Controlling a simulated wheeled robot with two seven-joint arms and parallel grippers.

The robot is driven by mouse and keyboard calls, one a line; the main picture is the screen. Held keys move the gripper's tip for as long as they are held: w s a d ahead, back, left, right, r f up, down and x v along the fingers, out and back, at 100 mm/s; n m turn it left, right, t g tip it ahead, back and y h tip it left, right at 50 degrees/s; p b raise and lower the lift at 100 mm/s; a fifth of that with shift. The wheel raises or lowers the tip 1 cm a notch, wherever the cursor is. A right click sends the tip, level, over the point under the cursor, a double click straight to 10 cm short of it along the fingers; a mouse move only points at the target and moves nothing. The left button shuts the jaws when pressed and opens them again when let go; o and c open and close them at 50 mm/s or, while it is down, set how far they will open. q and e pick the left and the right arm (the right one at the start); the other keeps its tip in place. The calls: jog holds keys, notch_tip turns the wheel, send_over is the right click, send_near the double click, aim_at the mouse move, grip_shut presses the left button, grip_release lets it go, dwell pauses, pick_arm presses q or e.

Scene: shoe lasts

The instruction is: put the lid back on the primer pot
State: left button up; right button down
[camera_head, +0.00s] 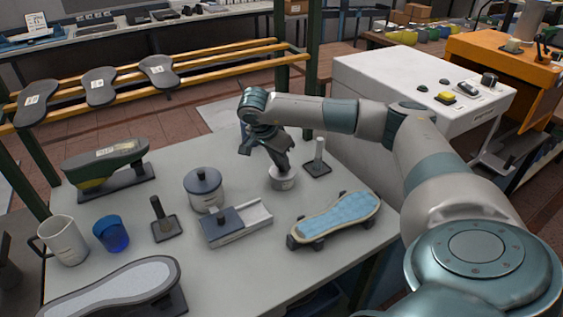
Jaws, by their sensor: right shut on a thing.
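A small white pot with a label (283,183) stands on the grey bench, right of centre. I take it for the primer pot. My right gripper (283,164) points down directly over it, shut on a small dark thing at the pot's mouth, which I take for the lid. The fingers hide most of it, and I cannot tell whether it touches the rim. A larger pale pot (205,195) with a dark knobbed lid on it stands to the left. My left gripper is not in view.
A mug (64,241) and blue cup (111,234) stand left. The bench's middle back is clear.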

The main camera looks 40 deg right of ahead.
jog(key=shift+f, duration=0.1)
jog(key=c, duration=1.1)
grip_release()
jog(key=shift+p+v, duration=0.5)
jog(key=shift+v, duration=0.35)
jog(key=shift+w+d+r+p, duration=0.1)
jog(key=shift+d+r+p, duration=0.1)
jog(key=shift+r, duration=0.15)
jog(key=shift+d+r+p, duration=0.1)
jog(key=shift+r+p, duration=0.1)
jog(key=shift+r, duration=0.15)
jog(key=shift+a+r+p, duration=0.1)
jog(key=shift+r+p, duration=1.1)
jog(key=shift+r, duration=0.9)
